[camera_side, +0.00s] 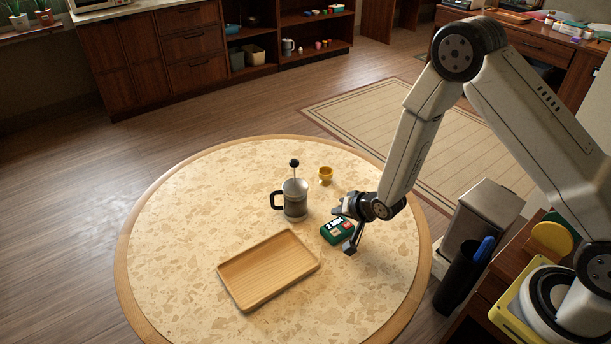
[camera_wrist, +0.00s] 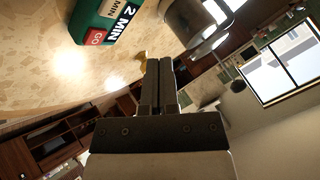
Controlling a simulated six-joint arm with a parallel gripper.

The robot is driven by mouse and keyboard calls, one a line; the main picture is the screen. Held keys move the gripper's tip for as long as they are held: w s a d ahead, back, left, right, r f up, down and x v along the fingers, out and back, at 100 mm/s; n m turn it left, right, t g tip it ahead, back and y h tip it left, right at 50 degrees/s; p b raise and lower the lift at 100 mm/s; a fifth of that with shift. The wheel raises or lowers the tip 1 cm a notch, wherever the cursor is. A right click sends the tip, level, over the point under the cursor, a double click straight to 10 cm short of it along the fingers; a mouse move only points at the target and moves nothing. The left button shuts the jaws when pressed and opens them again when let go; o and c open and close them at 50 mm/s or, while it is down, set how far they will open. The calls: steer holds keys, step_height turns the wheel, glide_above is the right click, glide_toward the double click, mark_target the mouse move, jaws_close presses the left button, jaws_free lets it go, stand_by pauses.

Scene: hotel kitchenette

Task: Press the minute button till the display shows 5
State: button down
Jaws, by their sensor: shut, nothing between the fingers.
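A green timer (camera_side: 338,230) lies on the round table, right of the French press. In the wrist view the timer (camera_wrist: 98,22) is at the top left. Its display (camera_wrist: 123,14) reads "2 MIN", with a red "GO" button (camera_wrist: 96,37) and a pale button marked "MIN" (camera_wrist: 108,8) beside it. My gripper (camera_side: 349,247) is just right of and close to the timer in the side view; I cannot tell whether it touches. In the wrist view the fingers (camera_wrist: 160,66) are together and empty, apart from the timer in the picture.
A French press (camera_side: 295,200) stands left of the timer, with a yellow egg cup (camera_side: 325,174) behind. An empty wooden tray (camera_side: 235,287) lies in front on the table. The table's left is clear.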

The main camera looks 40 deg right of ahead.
mark_target(337, 234)
steer(key=shift+r, duration=0.1)
steer(key=shift+r, duration=1.8)
steer(key=shift+f, duration=0.15)
steer(key=shift+f, duration=4.25)
steer(key=shift+f, duration=0.8)
steer(key=shift+r, duration=0.8)
steer(key=shift+r, duration=2.5)
